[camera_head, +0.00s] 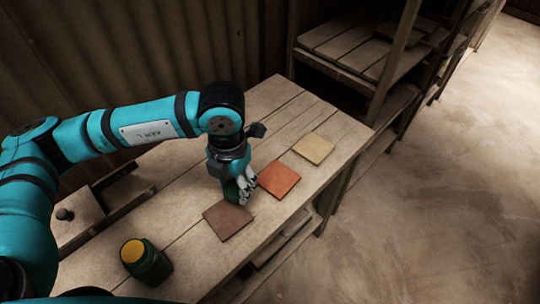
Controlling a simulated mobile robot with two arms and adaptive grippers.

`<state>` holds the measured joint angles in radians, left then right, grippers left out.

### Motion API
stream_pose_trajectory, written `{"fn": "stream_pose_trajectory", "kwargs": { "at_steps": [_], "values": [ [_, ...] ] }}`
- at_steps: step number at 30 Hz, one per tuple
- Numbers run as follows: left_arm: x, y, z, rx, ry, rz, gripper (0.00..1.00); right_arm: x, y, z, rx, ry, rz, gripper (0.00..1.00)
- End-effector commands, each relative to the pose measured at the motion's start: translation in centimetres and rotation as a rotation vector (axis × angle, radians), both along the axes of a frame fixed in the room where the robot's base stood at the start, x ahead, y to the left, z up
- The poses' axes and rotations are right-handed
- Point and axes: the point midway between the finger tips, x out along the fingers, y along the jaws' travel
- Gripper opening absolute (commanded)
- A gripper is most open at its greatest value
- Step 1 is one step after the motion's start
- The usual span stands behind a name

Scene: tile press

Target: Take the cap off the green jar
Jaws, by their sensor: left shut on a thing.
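A dark green jar (147,265) stands upright on the plank table at the lower left. Its top shows a round yellow face; I cannot tell whether this is a cap or the inside of the jar. My left gripper (244,192) is over the middle of the table, up and to the right of the jar and apart from it. It is shut on a small dark green thing (231,191), mostly hidden by the fingers, perhaps a cap. I cannot tell whether this thing touches the table. My right gripper is not in view.
A brown tile (228,220), an orange tile (278,180) and a yellow tile (313,149) lie in a row on the table (184,254). A wooden box with a dark knob (65,214) is at the left. Shelves (345,48) stand behind; open floor lies right.

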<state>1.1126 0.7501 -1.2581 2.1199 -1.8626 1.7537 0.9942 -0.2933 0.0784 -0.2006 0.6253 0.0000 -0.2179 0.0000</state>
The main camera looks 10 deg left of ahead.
Motion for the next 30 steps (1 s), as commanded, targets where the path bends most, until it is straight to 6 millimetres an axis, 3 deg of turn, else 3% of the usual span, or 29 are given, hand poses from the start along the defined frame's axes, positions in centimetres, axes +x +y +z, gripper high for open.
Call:
{"fn": "stream_pose_trajectory", "kwargs": {
  "at_steps": [12,18,26,30],
  "values": [
    [-2.2,-1.4,-1.7,-0.007,-0.018,0.972,0.08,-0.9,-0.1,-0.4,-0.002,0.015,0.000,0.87],
    [-3.1,-1.9,-2.3,-0.012,-0.022,1.362,0.08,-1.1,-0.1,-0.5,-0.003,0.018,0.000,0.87],
    [-3.3,-2.2,-2.5,-0.013,-0.022,1.602,0.08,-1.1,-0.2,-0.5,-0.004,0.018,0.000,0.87],
    [-1.1,-2.0,-2.6,-0.013,-0.025,1.624,0.08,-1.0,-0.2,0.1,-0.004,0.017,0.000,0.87]
  ]
}}
